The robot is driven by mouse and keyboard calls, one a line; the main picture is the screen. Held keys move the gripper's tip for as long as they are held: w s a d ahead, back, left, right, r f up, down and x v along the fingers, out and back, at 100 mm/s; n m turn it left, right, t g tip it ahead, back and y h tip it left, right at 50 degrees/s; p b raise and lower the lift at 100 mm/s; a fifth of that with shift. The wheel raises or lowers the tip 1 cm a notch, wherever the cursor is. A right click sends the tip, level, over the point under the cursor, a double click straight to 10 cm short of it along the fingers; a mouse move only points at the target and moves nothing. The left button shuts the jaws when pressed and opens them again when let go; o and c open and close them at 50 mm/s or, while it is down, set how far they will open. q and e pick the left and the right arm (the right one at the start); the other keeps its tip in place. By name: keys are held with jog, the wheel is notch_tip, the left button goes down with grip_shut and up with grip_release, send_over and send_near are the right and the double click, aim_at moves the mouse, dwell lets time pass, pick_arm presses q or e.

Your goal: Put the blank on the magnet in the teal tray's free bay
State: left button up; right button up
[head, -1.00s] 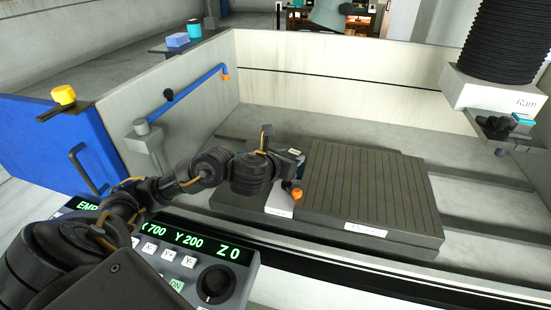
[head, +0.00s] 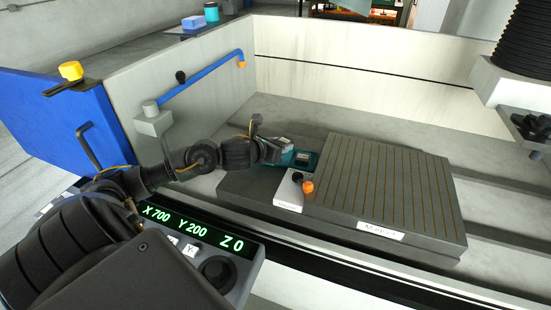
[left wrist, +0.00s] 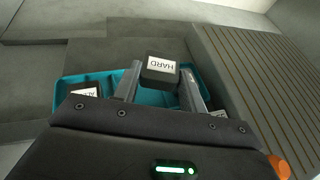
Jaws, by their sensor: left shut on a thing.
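My left gripper (head: 276,152) is shut on a dark blank (left wrist: 160,68) whose white label reads HARD. In the left wrist view the blank sits between the two fingers, over the teal tray (left wrist: 66,92). I cannot tell how far above the tray floor it is. A second dark block (left wrist: 85,90) with a partly covered label lies in the tray's left part. The middle bay is largely hidden by the gripper and blank. The grooved magnet (head: 380,185) is bare. My right gripper is out of view.
A grey unit (head: 290,190) with an orange-tipped lever (head: 307,186) stands in front of the tray, beside the magnet. The tank wall (head: 205,85) with a blue pipe (head: 200,80) rises at left. The ram (head: 505,85) hangs at upper right.

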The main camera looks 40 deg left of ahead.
pick_arm(q)
jog(key=shift+w+a+f, duration=0.2)
jog(key=shift+a+f, duration=0.55)
jog(key=shift+f, duration=0.05)
jog(key=shift+a+f, duration=0.15)
jog(key=shift+f, duration=0.1)
jog(key=shift+a+f, duration=0.2)
jog(key=shift+f, duration=1)
jog(key=shift+f+p, duration=0.3)
jog(key=shift+f, duration=0.35)
jog(key=o, duration=0.9)
jog(key=shift+o, duration=0.3)
jog(key=shift+s, duration=0.25)
jog(key=b+v, duration=0.1)
jog(key=v, duration=0.8)
jog(key=shift+s, duration=0.1)
jog(key=shift+v, duration=0.8)
jog(key=shift+s+d+r, duration=0.1)
jog(key=shift+s+r, duration=0.15)
jog(key=shift+r, duration=0.15)
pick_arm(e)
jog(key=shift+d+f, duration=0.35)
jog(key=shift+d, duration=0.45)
